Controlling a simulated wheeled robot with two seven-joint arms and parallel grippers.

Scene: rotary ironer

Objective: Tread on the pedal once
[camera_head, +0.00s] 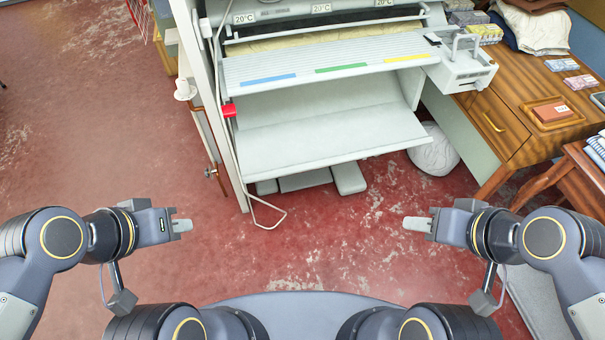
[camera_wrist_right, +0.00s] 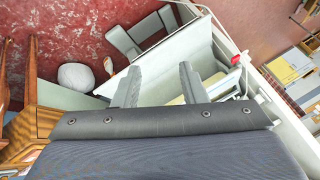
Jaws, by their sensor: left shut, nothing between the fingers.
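The rotary ironer (camera_head: 320,130) stands ahead of me, with a pale sloping tray low on its front. Under the tray, close to the floor, a flat grey plate (camera_head: 305,181), apparently the pedal, sits between two paler foot-like blocks; its rear is hidden by the tray. It also shows in the right wrist view (camera_wrist_right: 150,27). My left gripper (camera_head: 184,226) is shut and empty, in front of the ironer to the left. My right gripper (camera_head: 412,223) is empty to the right, its two fingers apart in the right wrist view (camera_wrist_right: 158,88). Neither touches the ironer.
A looped hose or cable (camera_head: 268,222) reaches the floor at the ironer's left front. A white round bundle (camera_head: 434,150) lies right of the tray. A wooden desk (camera_head: 500,120) and stool (camera_head: 585,175) stand at right. The red floor ahead is mostly clear.

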